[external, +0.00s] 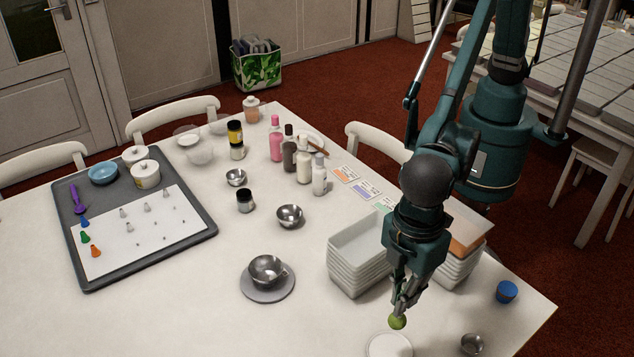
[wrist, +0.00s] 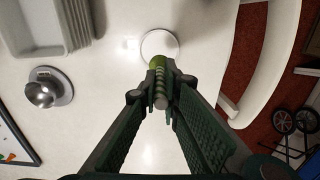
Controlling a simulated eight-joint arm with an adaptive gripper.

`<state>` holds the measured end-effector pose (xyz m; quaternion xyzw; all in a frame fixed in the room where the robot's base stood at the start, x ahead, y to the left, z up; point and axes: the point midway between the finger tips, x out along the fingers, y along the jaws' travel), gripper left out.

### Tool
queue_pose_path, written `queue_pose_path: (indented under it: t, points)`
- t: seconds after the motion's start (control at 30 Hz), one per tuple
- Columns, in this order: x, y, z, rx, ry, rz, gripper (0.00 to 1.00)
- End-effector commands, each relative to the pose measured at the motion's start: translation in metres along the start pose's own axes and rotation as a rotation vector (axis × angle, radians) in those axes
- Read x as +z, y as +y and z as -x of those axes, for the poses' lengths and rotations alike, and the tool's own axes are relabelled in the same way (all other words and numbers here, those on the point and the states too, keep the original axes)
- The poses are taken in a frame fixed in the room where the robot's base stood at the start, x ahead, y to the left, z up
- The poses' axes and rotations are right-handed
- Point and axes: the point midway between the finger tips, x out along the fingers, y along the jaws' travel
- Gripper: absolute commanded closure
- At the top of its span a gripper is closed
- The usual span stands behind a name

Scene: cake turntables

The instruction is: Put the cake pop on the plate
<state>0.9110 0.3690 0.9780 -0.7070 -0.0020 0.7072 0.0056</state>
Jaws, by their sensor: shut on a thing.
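The cake pop (external: 397,322) is a small green ball at the tips of my gripper (external: 405,300) in the external view. In the wrist view the green cake pop (wrist: 156,61) shows past the fingertips, with a pale stick end between them. My gripper (wrist: 162,88) is shut on it. A round white plate (external: 388,346) lies on the table just below and in front of the cake pop, cut by the lower picture edge. In the wrist view the plate (wrist: 160,44) shows whole, and the cake pop overlaps its near edge. I cannot tell the height between them.
Stacked white trays (external: 358,255) stand close to the left of my gripper. A blue cup (external: 507,291) and a small metal bowl (external: 472,344) are to the right. A metal cup on a saucer (external: 252,291) stands further left. The table front is mostly clear.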

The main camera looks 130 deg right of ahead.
Motion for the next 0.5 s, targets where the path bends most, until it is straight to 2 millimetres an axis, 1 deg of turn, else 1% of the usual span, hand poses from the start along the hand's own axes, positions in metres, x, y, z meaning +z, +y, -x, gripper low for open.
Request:
queue_pose_path:
  t: [0.03, 0.17, 0.5]
  points:
    - [0.0, 0.0, -0.007, 0.0, 0.0, 0.0, 1.0]
    - [0.0, 0.0, -0.015, 0.0, 0.0, 0.0, 1.0]
    - [0.0, 0.0, -0.017, 0.0, 0.0, 0.0, 1.0]
